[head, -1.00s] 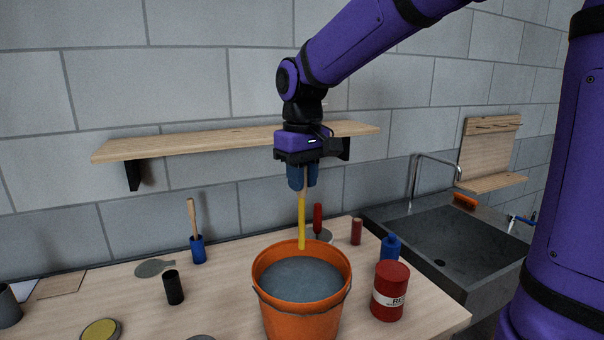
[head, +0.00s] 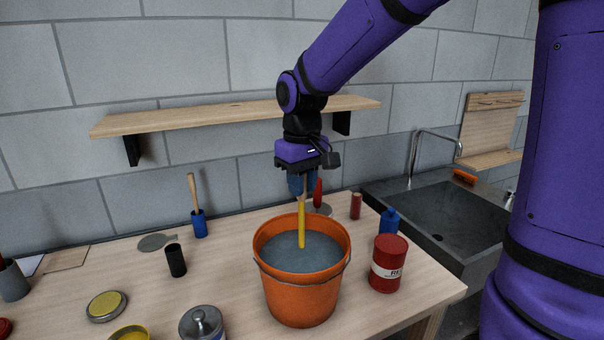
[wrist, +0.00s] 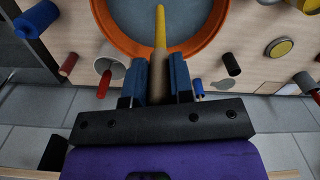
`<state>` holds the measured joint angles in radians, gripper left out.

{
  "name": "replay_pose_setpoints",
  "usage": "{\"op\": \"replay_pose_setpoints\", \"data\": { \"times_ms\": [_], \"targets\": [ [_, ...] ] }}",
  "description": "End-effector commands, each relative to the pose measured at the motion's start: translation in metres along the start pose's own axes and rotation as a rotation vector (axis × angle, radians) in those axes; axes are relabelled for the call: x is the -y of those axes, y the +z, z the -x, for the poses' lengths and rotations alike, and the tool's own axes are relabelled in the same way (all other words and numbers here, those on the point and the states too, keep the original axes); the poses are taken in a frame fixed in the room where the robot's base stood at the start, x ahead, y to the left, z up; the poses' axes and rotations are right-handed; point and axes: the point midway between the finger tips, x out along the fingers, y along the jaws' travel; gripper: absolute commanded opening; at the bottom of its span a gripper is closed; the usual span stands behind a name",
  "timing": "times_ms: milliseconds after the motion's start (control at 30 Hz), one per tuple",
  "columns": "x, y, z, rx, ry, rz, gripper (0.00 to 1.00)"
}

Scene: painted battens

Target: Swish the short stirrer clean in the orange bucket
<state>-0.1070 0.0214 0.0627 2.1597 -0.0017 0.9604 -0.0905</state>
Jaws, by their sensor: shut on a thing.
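My gripper (head: 301,186) is shut on the stirrer (head: 301,222), a short stick with a wooden upper part and a yellow lower part. The stirrer hangs nearly upright over the orange bucket (head: 302,300), its yellow end inside the rim. The bucket holds grey liquid (head: 280,254). The tip appears at the liquid's surface; I cannot tell how far in it is. In the wrist view the stirrer (wrist: 159,60) sits between the blue fingers (wrist: 165,85) and points into the bucket (wrist: 112,42).
A red tin (head: 388,263) and a blue bottle (head: 389,222) stand right of the bucket. A black cup (head: 176,260), a blue holder with a wooden stick (head: 199,224) and a lidded can (head: 201,325) are left. A shelf (head: 230,117) is behind my gripper; a sink (head: 440,218) is right.

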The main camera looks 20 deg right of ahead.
Motion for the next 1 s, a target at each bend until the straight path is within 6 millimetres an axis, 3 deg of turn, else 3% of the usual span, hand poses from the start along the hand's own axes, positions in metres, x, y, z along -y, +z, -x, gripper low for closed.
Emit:
{"op": "replay_pose_setpoints", "data": {
  "times_ms": [700, 1000],
  "targets": [
    [0.000, 0.000, -0.048, 0.001, 0.000, 0.000, 0.00],
    [0.000, 0.000, -0.059, 0.000, 0.000, 0.000, 0.00]
  ]
}}
